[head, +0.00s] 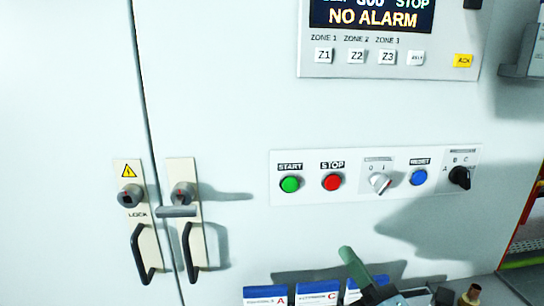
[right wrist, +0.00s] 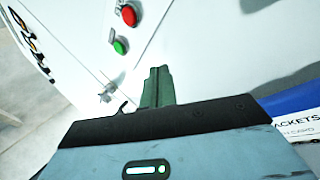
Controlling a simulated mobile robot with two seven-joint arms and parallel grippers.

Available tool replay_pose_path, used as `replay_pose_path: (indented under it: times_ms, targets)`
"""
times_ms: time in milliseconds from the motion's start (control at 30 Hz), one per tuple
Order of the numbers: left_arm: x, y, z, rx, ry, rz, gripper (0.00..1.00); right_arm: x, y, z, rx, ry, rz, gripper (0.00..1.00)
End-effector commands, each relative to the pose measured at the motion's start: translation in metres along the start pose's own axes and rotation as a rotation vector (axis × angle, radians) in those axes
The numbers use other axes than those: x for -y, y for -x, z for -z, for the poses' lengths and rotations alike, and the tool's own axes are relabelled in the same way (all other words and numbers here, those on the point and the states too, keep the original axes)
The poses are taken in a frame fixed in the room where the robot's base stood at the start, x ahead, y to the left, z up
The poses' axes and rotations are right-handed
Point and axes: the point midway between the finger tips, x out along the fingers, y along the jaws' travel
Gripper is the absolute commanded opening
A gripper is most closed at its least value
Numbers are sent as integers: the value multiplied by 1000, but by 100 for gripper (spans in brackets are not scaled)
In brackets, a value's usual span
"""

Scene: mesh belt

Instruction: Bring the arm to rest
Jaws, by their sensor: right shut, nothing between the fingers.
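My right gripper (head: 346,252) is in the lower middle of the head view. Its green fingers point up and left, in front of the white cabinet (head: 240,110) and below the button strip. In the right wrist view its fingers (right wrist: 157,74) are together, with nothing held between them. The arm behind the gripper is mostly cut off by the bottom edge of the head view. My left gripper is not in view.
A button strip (head: 275,195) with green, red and blue buttons and two knobs is above the gripper. A display panel (head: 430,42) reads NO ALARM. Two door handles (head: 142,252) stick out at left. Blue-and-white boxes (head: 317,293) stand low beside the gripper.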

Motion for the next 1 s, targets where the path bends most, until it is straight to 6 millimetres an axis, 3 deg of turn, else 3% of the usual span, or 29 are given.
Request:
replay_pose_path:
  times_ms: [33, 200, 267, 433, 600, 733, 900, 1000]
  targets:
    - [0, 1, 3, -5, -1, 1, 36, 20, 14, 19, -30, -150, 73, 0]
    - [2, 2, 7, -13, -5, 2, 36, 75, 73, 82, -65, -676, 329, 0]
    - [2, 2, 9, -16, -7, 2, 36, 91, 99, 105, -54, -857, 428, 0]
    - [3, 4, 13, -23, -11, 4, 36, 123, 186, 166, 57, -1344, 724, 0]
    - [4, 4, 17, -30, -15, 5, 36, 134, 283, 217, 283, -1760, 1013, 0]
    - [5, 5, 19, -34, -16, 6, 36, 130, 348, 244, 495, -1986, 1187, 0]
    - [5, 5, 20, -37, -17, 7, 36, 121, 401, 262, 708, -2141, 1312, 0]
    - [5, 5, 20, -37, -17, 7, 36, 118, 413, 265, 763, -2174, 1339, 0]
